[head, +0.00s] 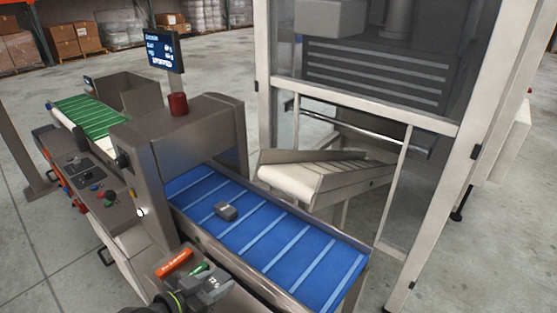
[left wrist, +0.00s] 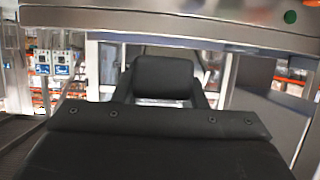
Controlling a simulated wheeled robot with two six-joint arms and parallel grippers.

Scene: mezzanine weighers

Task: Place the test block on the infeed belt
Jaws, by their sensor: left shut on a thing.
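My left gripper (head: 208,288) is low at the bottom of the head view, beside the near side of the blue belt (head: 270,238). In the left wrist view it is shut on a dark, rounded block (left wrist: 163,78), which I take as the test block. The block sits between the two fingers; its markings are too dark to read. Another dark grey block (head: 226,211) lies on the blue belt, apart from the gripper. I cannot tell from a label which belt is the infeed. A green belt (head: 88,114) runs on the far side of the arch. My right gripper is not in view.
A grey metal arch (head: 222,113) spans the line, with a red beacon (head: 178,104) and screen (head: 164,50) above. A framed guard (head: 438,200) and chute (head: 320,178) stand right of the belt. The blue belt's near half is clear.

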